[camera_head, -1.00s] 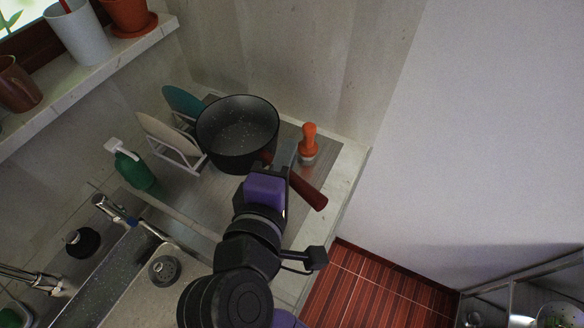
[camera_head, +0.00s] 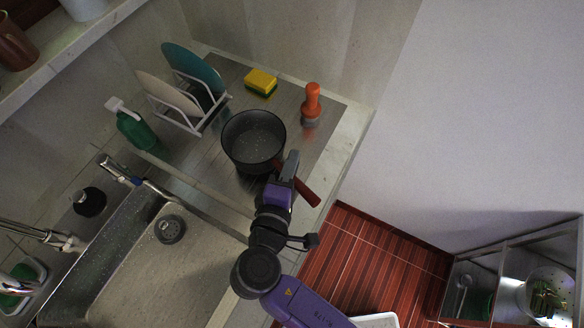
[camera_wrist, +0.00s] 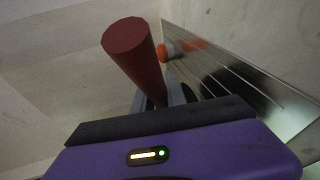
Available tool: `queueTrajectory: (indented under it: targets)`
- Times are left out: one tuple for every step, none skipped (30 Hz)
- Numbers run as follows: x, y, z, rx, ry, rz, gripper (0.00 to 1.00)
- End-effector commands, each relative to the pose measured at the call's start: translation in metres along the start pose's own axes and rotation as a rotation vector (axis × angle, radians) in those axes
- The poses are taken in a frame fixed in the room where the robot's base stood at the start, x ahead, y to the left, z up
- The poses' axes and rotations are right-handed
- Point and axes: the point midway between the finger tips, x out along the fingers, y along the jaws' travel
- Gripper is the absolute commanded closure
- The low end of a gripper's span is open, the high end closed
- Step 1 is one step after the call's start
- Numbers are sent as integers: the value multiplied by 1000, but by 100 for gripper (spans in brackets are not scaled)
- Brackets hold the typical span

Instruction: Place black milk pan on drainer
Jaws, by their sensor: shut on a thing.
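The black milk pan (camera_head: 253,141) with a red-brown handle is over the metal drainer (camera_head: 213,165) in the head view, to the right of the dish rack. Whether its base touches the drainer cannot be told. My gripper (camera_head: 284,177) is shut on the pan's handle, close to the pan body. The handle's free end (camera_head: 308,196) sticks out to the lower right. In the wrist view the handle (camera_wrist: 138,60) rises from between the fingers, and part of the drainer (camera_wrist: 240,85) shows behind.
A dish rack with plates (camera_head: 188,95) stands left of the pan. A green bottle (camera_head: 134,130) stands near the sink (camera_head: 150,265) at left.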

Motion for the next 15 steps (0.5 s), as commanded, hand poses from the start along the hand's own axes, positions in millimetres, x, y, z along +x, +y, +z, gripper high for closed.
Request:
queueTrajectory:
  targets:
    - [2, -7, -1, -4, 0, 0, 100]
    - [3, -11, -1, -4, 1, 0, 100]
    - [4, -17, -1, -4, 1, 0, 100]
    - [5, -20, -2, -3, 2, 0, 100]
    - [6, -23, -2, -2, 2, 0, 100]
    - [6, -26, -2, -2, 2, 0, 100]
    - [7, -27, -2, -1, 1, 1, 100]
    - [7, -27, -2, 0, 1, 1, 100]
    - [7, -28, -1, 1, 1, 1, 100]
    - [7, -28, -1, 1, 1, 1, 100]
    - [7, -28, -1, 1, 1, 1, 100]
    - [7, -28, -1, 1, 1, 1, 100]
    - [7, -28, -1, 1, 1, 1, 100]
    - [7, -28, -1, 1, 1, 1, 100]
    - [7, -28, -1, 1, 1, 1, 100]
